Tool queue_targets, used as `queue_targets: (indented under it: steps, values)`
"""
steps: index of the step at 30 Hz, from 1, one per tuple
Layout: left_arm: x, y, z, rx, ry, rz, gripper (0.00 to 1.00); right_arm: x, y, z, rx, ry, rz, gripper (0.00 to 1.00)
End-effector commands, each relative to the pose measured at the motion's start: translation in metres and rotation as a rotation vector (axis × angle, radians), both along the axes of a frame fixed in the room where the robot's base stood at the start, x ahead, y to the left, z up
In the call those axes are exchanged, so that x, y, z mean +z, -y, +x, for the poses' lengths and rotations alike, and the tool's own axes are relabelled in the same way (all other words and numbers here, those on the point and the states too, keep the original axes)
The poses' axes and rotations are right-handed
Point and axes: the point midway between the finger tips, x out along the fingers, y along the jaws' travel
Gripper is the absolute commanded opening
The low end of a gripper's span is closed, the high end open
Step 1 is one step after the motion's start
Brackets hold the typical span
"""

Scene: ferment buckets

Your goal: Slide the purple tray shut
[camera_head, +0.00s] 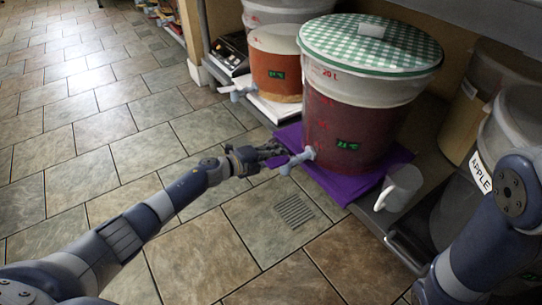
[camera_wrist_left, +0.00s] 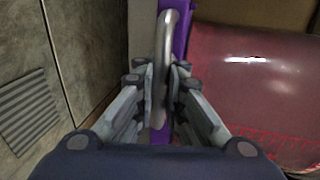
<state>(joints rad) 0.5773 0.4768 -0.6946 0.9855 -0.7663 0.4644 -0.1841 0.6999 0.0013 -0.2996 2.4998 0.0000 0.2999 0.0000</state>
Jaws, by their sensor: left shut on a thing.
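The purple tray (camera_head: 347,187) sticks out over the floor from a low shelf, with a big red-filled bucket (camera_head: 350,115) standing on it. In the left wrist view a strip of the purple tray (camera_wrist_left: 181,40) shows beside a curved grey metal handle (camera_wrist_left: 168,45). My left gripper (camera_head: 272,152) is at the tray's left front side, and its fingers are shut on the handle, one on each side, in the left wrist view (camera_wrist_left: 160,88). My right arm shows at the right edge; its gripper is out of view.
A white tap (camera_head: 297,161) juts from the red bucket close to my left gripper. A white mug (camera_head: 399,187) stands right of the tray. An orange-filled bucket (camera_head: 276,68) stands behind on a white tray. The tiled floor at left is clear.

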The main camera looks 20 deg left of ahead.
Motion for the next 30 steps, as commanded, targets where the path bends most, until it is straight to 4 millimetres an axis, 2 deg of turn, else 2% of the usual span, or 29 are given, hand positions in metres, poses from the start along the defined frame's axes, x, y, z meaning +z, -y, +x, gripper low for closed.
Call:
queue_targets:
  steps: [14,15,17,18,30]
  values:
    - [0.0032,0.0047,0.0024,-0.007,0.003,-0.006,0.00,0.0000,0.0000,0.0000,0.001,0.000,0.001,0.96]
    - [0.0032,0.0047,0.0024,-0.007,0.003,-0.006,0.14,0.0000,0.0000,0.0000,0.001,0.000,0.001,0.96]
    - [0.0031,0.0045,0.0024,-0.006,0.003,-0.006,0.28,0.0000,0.0000,0.0000,0.001,0.000,0.001,0.96]
    - [0.0030,0.0044,0.0024,-0.006,0.003,-0.006,0.31,0.0000,0.0000,0.0000,0.001,0.000,0.001,0.96]
    - [0.0018,0.0011,0.0010,-0.002,0.002,-0.002,0.31,0.0001,0.0006,0.0006,0.003,-0.003,0.004,0.96]
